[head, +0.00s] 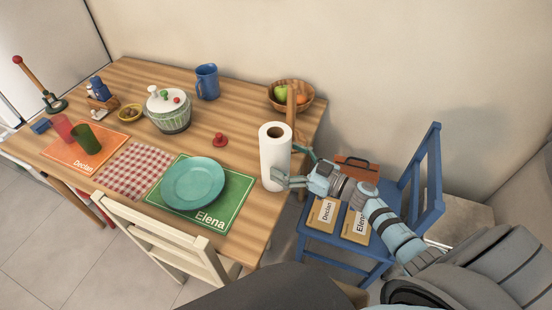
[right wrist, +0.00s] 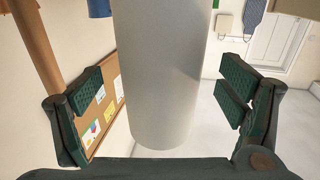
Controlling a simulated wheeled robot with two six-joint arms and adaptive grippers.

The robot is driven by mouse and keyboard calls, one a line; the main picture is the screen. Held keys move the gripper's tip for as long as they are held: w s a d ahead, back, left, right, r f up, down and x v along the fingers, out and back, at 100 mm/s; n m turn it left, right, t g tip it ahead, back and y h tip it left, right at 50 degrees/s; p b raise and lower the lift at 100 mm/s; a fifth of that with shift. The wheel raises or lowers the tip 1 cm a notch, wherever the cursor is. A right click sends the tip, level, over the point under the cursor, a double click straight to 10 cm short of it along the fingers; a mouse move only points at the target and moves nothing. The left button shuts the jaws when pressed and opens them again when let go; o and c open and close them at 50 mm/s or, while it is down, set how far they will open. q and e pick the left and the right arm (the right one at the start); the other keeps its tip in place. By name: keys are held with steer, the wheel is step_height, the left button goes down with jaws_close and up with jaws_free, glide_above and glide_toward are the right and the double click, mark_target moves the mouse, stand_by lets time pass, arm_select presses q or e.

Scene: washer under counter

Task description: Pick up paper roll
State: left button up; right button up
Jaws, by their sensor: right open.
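The white paper roll (head: 275,158) stands upright on the wooden table near its right end, with a dark hole in its top. My right gripper (head: 290,168) reaches in from the right, and its fingers are at the right side of the roll. In the right wrist view the roll (right wrist: 165,75) fills the middle, between the two dark green fingers of the open gripper (right wrist: 165,100). Gaps show between the roll and the finger pads. My left gripper is not in view.
A teal plate (head: 192,184) lies on a green placemat (head: 232,200) to the left. A blue chair (head: 425,185) stands under my right arm.

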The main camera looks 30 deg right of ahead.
steer(key=x, duration=0.4)
steer(key=shift+f, duration=0.1)
steer(key=c, duration=1.3)
